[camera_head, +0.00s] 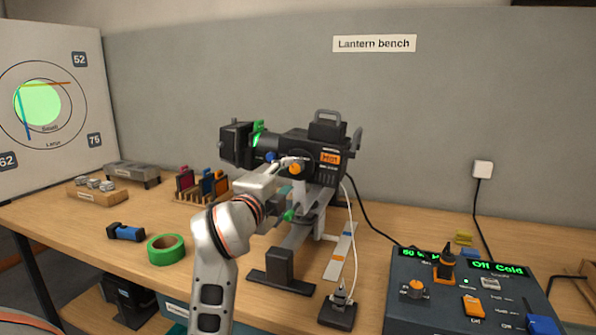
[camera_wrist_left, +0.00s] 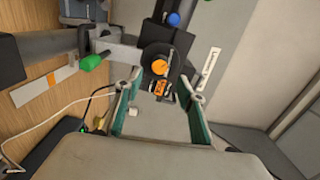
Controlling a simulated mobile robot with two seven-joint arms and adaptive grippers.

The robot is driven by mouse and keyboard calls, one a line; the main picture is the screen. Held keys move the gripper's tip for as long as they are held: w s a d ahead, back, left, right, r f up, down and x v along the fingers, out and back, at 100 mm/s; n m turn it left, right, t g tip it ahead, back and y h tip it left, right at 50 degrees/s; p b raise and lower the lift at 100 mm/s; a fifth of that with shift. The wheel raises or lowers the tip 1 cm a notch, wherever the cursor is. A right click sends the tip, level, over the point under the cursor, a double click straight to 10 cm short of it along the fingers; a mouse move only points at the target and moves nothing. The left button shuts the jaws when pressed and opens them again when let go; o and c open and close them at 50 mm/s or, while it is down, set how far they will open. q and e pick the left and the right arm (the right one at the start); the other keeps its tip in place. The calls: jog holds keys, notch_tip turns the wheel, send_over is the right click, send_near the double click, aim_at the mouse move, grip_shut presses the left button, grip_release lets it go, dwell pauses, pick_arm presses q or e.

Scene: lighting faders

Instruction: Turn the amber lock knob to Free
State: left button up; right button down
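In the left wrist view the amber knob (camera_wrist_left: 160,66) shows round and bright at the dark housing, just beyond the fingertips. My left gripper (camera_head: 286,163) is at the lantern, close to the knob. In its wrist view the left gripper (camera_wrist_left: 160,80) is open, with one green-padded finger on each side of the knob's line and nothing held. Contact with the knob cannot be told. The knob's lock markings are not readable. My right gripper is out of view.
A blue knob (camera_head: 271,157) and a green knob (camera_head: 290,215) are near the gripper. A white cable (camera_head: 352,215) hangs beside the stand. The control console (camera_head: 405,318) is at right; green tape (camera_head: 166,250) lies at left.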

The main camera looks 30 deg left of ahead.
aim_at(294, 169)
pick_arm(q)
jog(key=x, duration=0.6)
jog(key=shift+w+a, duration=0.2)
jog(key=shift+w, duration=0.15)
jog(key=c, duration=1.1)
